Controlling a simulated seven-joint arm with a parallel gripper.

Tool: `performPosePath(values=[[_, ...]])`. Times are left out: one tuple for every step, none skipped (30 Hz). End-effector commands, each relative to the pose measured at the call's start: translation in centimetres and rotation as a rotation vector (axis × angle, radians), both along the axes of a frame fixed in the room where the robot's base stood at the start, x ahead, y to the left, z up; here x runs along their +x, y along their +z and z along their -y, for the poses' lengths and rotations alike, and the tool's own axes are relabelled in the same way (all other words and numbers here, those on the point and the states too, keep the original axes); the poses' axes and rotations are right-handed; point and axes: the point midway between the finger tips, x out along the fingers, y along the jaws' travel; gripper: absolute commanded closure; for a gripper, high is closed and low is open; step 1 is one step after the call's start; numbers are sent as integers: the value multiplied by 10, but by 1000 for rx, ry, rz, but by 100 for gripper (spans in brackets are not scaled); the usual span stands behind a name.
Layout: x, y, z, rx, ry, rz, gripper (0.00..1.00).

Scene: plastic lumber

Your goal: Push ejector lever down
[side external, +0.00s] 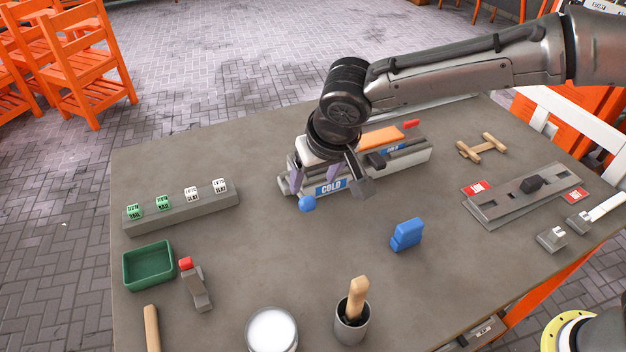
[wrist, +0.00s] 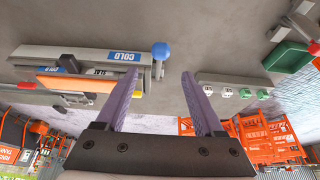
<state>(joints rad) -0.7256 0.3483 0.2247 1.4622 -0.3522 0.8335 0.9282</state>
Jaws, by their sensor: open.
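A grey mold unit with a blue COLD label (side external: 331,186) lies on the table, and its label also shows in the wrist view (wrist: 123,57). A blue ball knob (side external: 307,203) is at its near left end; it also shows in the wrist view (wrist: 161,50). My gripper (side external: 314,181) is open, with purple fingers over the unit's left end. In the wrist view the knob appears beyond the gap between the fingertips (wrist: 161,76). I cannot tell whether they touch.
An orange bar (side external: 382,137) lies on the unit. A grey rail with green and white blocks (side external: 182,212) is left, near a green tray (side external: 148,265) and a red-tipped grey lever (side external: 196,287). A blue block (side external: 406,235) stands right. The table between them is clear.

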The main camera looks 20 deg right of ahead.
Motion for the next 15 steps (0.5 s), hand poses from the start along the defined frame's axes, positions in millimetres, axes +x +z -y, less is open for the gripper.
performPosePath(values=[[0,0,0,0,0,0,30],[0,0,0,0,0,0,30],[0,0,0,1,0,0,30],[0,0,0,1,0,0,30],[0,0,0,1,0,0,30],[0,0,0,-1,1,0,37],[-1,0,1,-7,3,-4,43],[-1,1,2,-14,4,-7,48],[-2,4,4,-29,6,-15,55],[-1,10,4,-37,8,-16,61],[0,18,5,-47,9,-18,66],[2,30,3,-58,14,-18,73],[3,39,2,-64,16,-18,79],[4,48,0,-68,17,-17,84],[5,57,-2,-71,19,-15,91]])
